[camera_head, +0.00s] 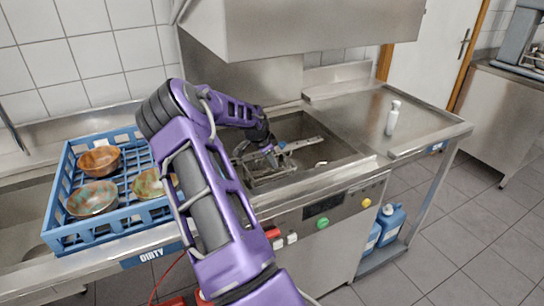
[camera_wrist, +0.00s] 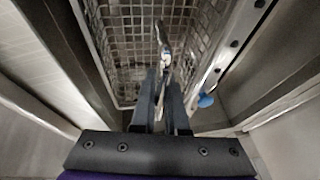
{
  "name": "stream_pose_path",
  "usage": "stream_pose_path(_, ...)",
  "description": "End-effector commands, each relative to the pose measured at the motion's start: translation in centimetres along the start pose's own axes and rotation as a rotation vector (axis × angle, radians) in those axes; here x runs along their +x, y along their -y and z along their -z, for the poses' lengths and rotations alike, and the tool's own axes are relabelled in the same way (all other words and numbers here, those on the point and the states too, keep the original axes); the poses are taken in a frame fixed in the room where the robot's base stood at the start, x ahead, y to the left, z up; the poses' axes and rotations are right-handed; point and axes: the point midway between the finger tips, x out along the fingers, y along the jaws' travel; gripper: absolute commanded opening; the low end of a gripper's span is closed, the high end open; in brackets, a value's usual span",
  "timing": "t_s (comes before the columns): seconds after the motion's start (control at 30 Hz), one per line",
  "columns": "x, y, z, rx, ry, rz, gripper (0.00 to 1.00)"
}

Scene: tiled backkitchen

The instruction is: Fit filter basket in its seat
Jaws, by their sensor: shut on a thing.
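The filter basket (camera_wrist: 122,50), a wire mesh basket, shows in the wrist view just beyond my fingers. My gripper (camera_wrist: 162,82) is shut on what looks like the basket's thin metal handle (camera_wrist: 165,48). In the head view, my gripper (camera_head: 274,156) is down in the sunken steel basin (camera_head: 345,147) of the machine. The basket (camera_head: 262,173) is partly visible there below my wrist. The seat itself I cannot make out, and whether the basket rests on anything is unclear.
A blue rack (camera_head: 65,190) with several bowls stands at the left. A white bottle (camera_head: 392,118) stands on the right steel counter (camera_head: 430,122). The raised hood (camera_head: 310,25) hangs above the basin. A blue knob (camera_wrist: 206,100) sits right of my fingers.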

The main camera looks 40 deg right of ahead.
Motion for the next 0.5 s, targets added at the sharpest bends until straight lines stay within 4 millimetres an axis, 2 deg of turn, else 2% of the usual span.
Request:
stream_pose_path(0.2,2.1,-0.4,-0.9,0.0,0.0,0.0,0.0)
stream_pose_path(0.5,3.7,-0.8,-1.5,0.0,0.0,0.001,0.0)
